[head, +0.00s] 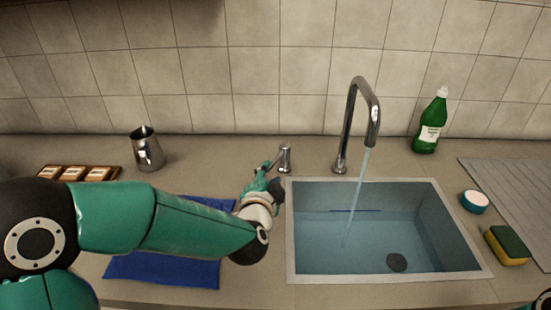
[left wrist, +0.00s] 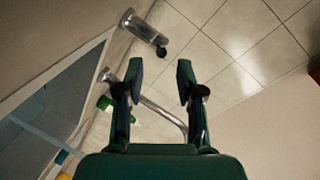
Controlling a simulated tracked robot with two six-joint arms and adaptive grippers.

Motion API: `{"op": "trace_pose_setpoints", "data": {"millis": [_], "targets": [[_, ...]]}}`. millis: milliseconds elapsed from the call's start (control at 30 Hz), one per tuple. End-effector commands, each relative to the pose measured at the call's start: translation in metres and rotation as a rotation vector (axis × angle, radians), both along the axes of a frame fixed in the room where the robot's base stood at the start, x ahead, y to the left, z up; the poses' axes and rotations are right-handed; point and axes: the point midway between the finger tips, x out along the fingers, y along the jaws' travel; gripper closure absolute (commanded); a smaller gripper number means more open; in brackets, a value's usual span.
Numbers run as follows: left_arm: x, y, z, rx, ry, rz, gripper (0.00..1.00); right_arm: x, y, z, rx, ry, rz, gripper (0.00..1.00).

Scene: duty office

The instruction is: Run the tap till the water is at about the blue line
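The chrome tap (head: 373,110) arches over the sink (head: 292,262), and a thin water stream (head: 356,195) runs from it into the basin. The blue line (head: 355,210) is a short dark-blue mark on the basin's back wall. The basin looks bluish; I cannot tell exactly where the water surface stands against the line. A separate chrome tap control (head: 285,157) stands at the sink's back left corner; it also shows in the left wrist view (left wrist: 142,28). My left gripper (head: 266,172) is beside it, its fingers (left wrist: 160,72) apart with nothing between them.
A green bottle (head: 430,122) stands behind the sink. A round blue-and-white item (head: 475,201), a sponge (head: 507,246) and a grey ribbed mat (head: 515,190) lie to the right. A blue cloth (head: 165,272) lies under my left arm, and a metal jug (head: 147,150) stands behind it.

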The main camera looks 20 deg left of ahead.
Motion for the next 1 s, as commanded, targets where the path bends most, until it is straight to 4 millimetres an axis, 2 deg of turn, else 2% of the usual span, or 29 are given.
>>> {"op": "trace_pose_setpoints", "data": {"millis": [33, 200, 433, 600, 900, 1000], "targets": [[0.012, 0.003, -0.003, -0.001, 0.002, 0.004, 0.63, 0.0, 0.0, 0.001, 0.0, 0.0, 0.0, 0.63], [0.047, 0.008, -0.011, 0.0, 0.001, 0.002, 0.63, 0.0, 0.0, 0.005, 0.0, 0.0, 0.0, 0.63], [0.081, 0.013, -0.018, -0.001, 0.001, 0.002, 0.63, 0.0, 0.0, 0.009, 0.0, 0.0, 0.0, 0.63], [0.092, 0.015, -0.021, -0.001, 0.001, 0.002, 0.63, 0.0, 0.0, 0.009, 0.0, -0.001, 0.0, 0.63], [0.093, 0.015, -0.021, -0.001, 0.0, 0.002, 0.63, 0.0, 0.0, 0.009, 0.0, -0.001, 0.0, 0.63], [0.093, 0.015, -0.021, -0.001, 0.0, 0.002, 0.78, 0.0, 0.0, 0.009, 0.0, -0.001, 0.0, 0.63]]}}
